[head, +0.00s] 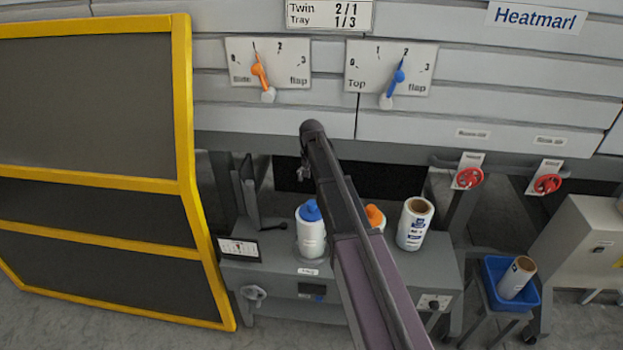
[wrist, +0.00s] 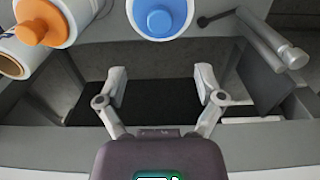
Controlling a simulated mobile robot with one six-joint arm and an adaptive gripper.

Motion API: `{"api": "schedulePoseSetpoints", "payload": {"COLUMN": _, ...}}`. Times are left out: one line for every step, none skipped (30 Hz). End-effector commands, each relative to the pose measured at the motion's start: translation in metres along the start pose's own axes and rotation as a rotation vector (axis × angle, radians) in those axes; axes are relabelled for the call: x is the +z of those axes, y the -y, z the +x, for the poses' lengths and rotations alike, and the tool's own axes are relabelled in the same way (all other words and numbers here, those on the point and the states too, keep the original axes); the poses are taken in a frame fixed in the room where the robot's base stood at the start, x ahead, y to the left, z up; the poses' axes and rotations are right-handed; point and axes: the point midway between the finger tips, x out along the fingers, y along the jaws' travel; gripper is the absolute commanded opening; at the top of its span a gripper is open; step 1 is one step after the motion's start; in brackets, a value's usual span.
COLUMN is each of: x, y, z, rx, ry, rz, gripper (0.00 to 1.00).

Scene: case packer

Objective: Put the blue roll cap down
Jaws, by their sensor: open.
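The blue roll cap (head: 309,211) sits on top of a white roll (head: 311,238), which stands upright on the grey bench at the left. In the wrist view the blue cap (wrist: 160,16) is at the top middle, beyond the fingertips and apart from them. My gripper (wrist: 160,75) is open, with nothing between its fingers. In the head view the arm hides most of the gripper, near the machine's lower edge.
An orange cap (head: 375,216) on another roll is partly behind my arm; an uncapped roll (head: 415,224) stands right of it. A blue bin (head: 497,290) holds a tilted roll (head: 516,278). A yellow-framed guard (head: 184,110) stands at left.

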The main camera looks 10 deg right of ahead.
Motion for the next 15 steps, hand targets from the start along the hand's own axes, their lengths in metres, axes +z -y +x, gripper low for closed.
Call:
{"api": "schedulePoseSetpoints", "payload": {"x": 0.000, "y": 0.000, "z": 0.000, "rx": 0.000, "ry": 0.000, "rz": 0.000, "gripper": 0.86}}
{"api": "schedulePoseSetpoints", "payload": {"x": 0.000, "y": 0.000, "z": 0.000, "rx": 0.000, "ry": 0.000, "rz": 0.000, "gripper": 0.86}}
{"api": "schedulePoseSetpoints", "payload": {"x": 0.000, "y": 0.000, "z": 0.000, "rx": 0.000, "ry": 0.000, "rz": 0.000, "gripper": 0.86}}
{"api": "schedulePoseSetpoints", "payload": {"x": 0.000, "y": 0.000, "z": 0.000, "rx": 0.000, "ry": 0.000, "rz": 0.000, "gripper": 0.86}}
{"api": "schedulePoseSetpoints", "payload": {"x": 0.000, "y": 0.000, "z": 0.000, "rx": 0.000, "ry": 0.000, "rz": 0.000, "gripper": 0.86}}
{"api": "schedulePoseSetpoints", "payload": {"x": 0.000, "y": 0.000, "z": 0.000, "rx": 0.000, "ry": 0.000, "rz": 0.000, "gripper": 0.86}}
{"api": "schedulePoseSetpoints", "payload": {"x": 0.000, "y": 0.000, "z": 0.000, "rx": 0.000, "ry": 0.000, "rz": 0.000, "gripper": 0.86}}
{"api": "schedulePoseSetpoints", "payload": {"x": 0.000, "y": 0.000, "z": 0.000, "rx": 0.000, "ry": 0.000, "rz": 0.000, "gripper": 0.86}}
{"api": "schedulePoseSetpoints", "payload": {"x": 0.000, "y": 0.000, "z": 0.000, "rx": 0.000, "ry": 0.000, "rz": 0.000, "gripper": 0.86}}
{"api": "schedulePoseSetpoints", "payload": {"x": 0.000, "y": 0.000, "z": 0.000, "rx": 0.000, "ry": 0.000, "rz": 0.000, "gripper": 0.86}}
{"api": "schedulePoseSetpoints", "payload": {"x": 0.000, "y": 0.000, "z": 0.000, "rx": 0.000, "ry": 0.000, "rz": 0.000, "gripper": 0.86}}
{"api": "schedulePoseSetpoints", "payload": {"x": 0.002, "y": -0.001, "z": 0.000, "rx": 0.000, "ry": 0.000, "rz": -0.001, "gripper": 0.86}}
{"api": "schedulePoseSetpoints", "payload": {"x": 0.004, "y": -0.001, "z": 0.000, "rx": 0.000, "ry": 0.000, "rz": -0.003, "gripper": 0.86}}
{"api": "schedulePoseSetpoints", "payload": {"x": 0.006, "y": -0.002, "z": 0.000, "rx": 0.000, "ry": 0.000, "rz": -0.005, "gripper": 0.86}}
{"api": "schedulePoseSetpoints", "payload": {"x": 0.011, "y": -0.004, "z": 0.000, "rx": 0.000, "ry": 0.000, "rz": -0.009, "gripper": 0.86}}
